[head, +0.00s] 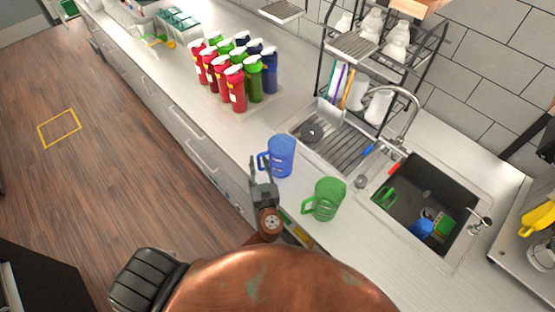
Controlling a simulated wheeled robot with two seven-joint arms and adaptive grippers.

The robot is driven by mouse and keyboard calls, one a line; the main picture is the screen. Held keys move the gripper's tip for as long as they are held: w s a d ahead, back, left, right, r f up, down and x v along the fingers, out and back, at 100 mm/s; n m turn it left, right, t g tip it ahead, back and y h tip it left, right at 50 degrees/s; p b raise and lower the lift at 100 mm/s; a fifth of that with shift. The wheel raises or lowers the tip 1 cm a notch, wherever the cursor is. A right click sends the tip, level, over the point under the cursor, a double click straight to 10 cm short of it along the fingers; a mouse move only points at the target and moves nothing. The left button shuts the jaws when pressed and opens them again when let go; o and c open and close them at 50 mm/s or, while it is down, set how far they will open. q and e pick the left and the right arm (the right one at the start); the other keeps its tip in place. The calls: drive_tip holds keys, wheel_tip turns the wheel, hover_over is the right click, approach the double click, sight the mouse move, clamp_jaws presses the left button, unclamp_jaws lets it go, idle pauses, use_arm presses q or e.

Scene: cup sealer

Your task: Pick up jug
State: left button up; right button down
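A clear blue jug (282,156) stands upright on the counter, left of the sink, with its handle (261,161) pointing left. A clear green jug (327,199) stands upright nearer to me, its handle also pointing left. My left gripper (262,166) is at the blue jug's handle, its two fingers apart, one on each side of the handle. I cannot tell whether either finger touches it. The green jug is to the right of this gripper. My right gripper does not show.
Several red, green and blue bottles (238,73) stand in a group farther along the counter (190,110). The sink (420,200) with its tap and a wire rack (385,50) lie to the right. The counter's front edge runs beneath my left gripper.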

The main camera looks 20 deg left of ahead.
use_arm(q)
clamp_jaws()
drive_tip(key=shift+r, duration=0.15)
idle(0.4)
